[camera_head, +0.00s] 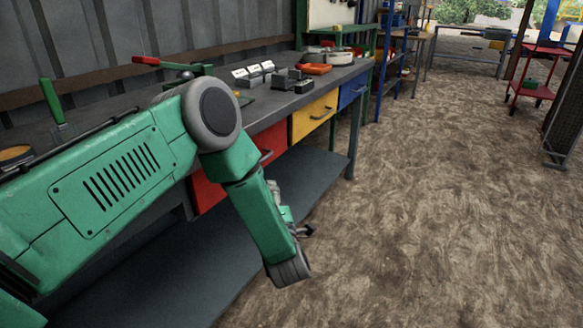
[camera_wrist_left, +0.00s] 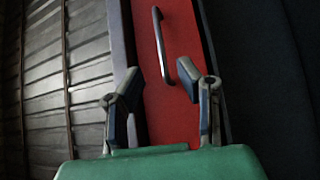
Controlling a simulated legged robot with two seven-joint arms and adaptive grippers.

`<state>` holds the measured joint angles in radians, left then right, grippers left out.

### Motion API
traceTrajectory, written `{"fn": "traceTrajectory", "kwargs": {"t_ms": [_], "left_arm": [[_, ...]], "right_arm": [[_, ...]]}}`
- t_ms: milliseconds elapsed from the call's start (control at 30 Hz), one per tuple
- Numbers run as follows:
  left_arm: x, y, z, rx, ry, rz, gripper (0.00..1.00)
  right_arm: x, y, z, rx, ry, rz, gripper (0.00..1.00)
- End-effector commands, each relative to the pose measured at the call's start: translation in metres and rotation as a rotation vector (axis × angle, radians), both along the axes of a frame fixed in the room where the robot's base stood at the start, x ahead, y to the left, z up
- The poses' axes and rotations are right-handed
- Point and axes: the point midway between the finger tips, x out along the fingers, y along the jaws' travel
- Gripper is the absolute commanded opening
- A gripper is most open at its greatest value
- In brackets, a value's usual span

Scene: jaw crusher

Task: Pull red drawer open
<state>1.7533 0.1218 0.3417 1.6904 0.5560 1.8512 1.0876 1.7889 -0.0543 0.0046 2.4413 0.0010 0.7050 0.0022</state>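The red drawer (camera_head: 272,144) is in the workbench's front, left of the yellow drawer, and my left arm hides part of it. It looks closed, but its edges are partly hidden. In the left wrist view the red drawer front (camera_wrist_left: 183,95) fills the middle, with its metal handle (camera_wrist_left: 160,45) near the top. My left gripper (camera_wrist_left: 158,82) is open and empty, with its two fingers spread in front of the drawer. The handle's lower end lies between the fingertips, close to the right one; I cannot tell whether they touch. My right gripper is not in view.
The workbench top (camera_head: 270,105) holds switch boxes, an orange tray (camera_head: 314,69) and green tools. A yellow drawer (camera_head: 314,115) and a blue drawer (camera_head: 353,89) sit to the right. A lower shelf (camera_head: 300,180) runs beneath.

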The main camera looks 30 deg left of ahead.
Motion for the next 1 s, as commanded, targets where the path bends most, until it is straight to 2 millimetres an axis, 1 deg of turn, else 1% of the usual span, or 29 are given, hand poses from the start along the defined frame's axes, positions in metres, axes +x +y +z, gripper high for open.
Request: {"fn": "traceTrajectory", "kwargs": {"t_ms": [167, 500, 700, 833, 1000], "left_arm": [[0.014, 0.013, 0.004, -0.001, -0.011, 0.006, 0.31], [0.067, 0.058, 0.012, 0.001, -0.009, 0.003, 0.31], [0.092, 0.078, 0.017, 0.000, -0.007, 0.003, 0.31], [0.100, 0.085, 0.019, 0.001, -0.005, 0.002, 0.31], [0.104, 0.088, 0.021, 0.001, -0.005, 0.001, 0.31]], "right_arm": [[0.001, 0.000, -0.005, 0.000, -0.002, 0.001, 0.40], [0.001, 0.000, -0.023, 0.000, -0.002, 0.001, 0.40], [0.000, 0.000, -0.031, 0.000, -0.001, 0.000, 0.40], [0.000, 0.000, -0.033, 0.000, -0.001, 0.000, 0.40], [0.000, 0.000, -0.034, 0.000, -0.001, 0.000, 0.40]]}}
